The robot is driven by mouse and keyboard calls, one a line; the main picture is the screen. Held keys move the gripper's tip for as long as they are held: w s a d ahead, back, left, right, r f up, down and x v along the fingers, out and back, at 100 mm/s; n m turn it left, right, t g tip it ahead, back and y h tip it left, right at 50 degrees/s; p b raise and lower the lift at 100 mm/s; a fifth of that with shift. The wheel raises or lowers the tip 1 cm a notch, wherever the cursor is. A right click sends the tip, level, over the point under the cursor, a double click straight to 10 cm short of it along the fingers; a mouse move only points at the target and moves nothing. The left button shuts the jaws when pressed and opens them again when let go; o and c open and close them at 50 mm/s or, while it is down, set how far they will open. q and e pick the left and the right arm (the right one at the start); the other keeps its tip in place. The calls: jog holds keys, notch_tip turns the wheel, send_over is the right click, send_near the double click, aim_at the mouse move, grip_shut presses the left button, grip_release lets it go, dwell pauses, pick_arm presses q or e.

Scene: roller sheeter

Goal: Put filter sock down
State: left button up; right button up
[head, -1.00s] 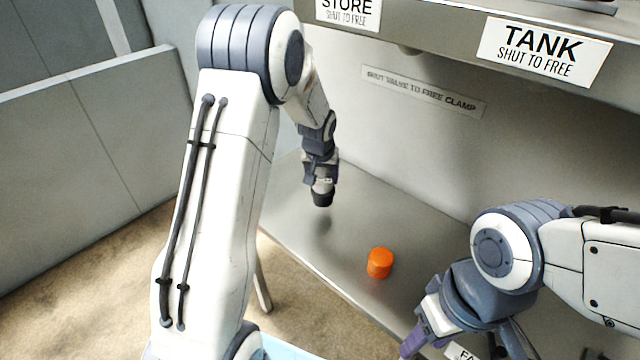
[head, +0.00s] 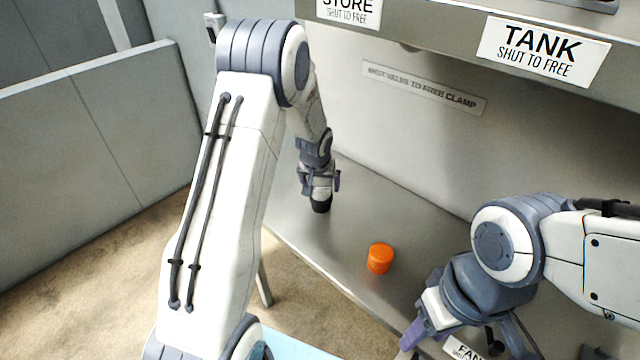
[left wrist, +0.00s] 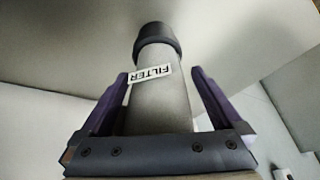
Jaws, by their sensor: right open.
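The filter sock (left wrist: 162,100) is a light grey cylinder with a dark end and a FILTER label, seen in the left wrist view. In the head view its dark end (head: 321,206) points down and appears to rest on the metal bench (head: 365,218). My left gripper (head: 321,184) is around the sock from above. Its purple fingers stand apart, with a narrow gap visible on each side of the sock. My right gripper (head: 460,345) is open at the lower right, partly cut off by the picture's bottom edge.
An orange cylinder (head: 380,258) stands on the bench between my grippers. A shelf above carries a STORE sign (head: 349,12) and a TANK sign (head: 543,50). A back wall with a label strip (head: 424,88) closes the bench. Bare bench lies around the sock.

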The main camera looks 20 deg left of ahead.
pick_arm(q)
jog(key=shift+r, duration=0.15)
jog(key=b+v, duration=0.2)
jog(key=v, duration=1)
jog(key=s+d+r+m+g+h, duration=0.2)
jog(key=s+d+m, duration=0.3)
jog(key=s+d, duration=1.05)
jog(key=s+d+m+g, duration=0.1)
jog(key=s+d+m, duration=0.1)
jog(key=s, duration=0.6)
jog(key=s+d+m+g, duration=0.1)
jog(key=s+d+m, duration=0.1)
jog(key=s, duration=0.7)
jog(key=shift+d+m, duration=0.2)
jog(key=shift+m, duration=0.2)
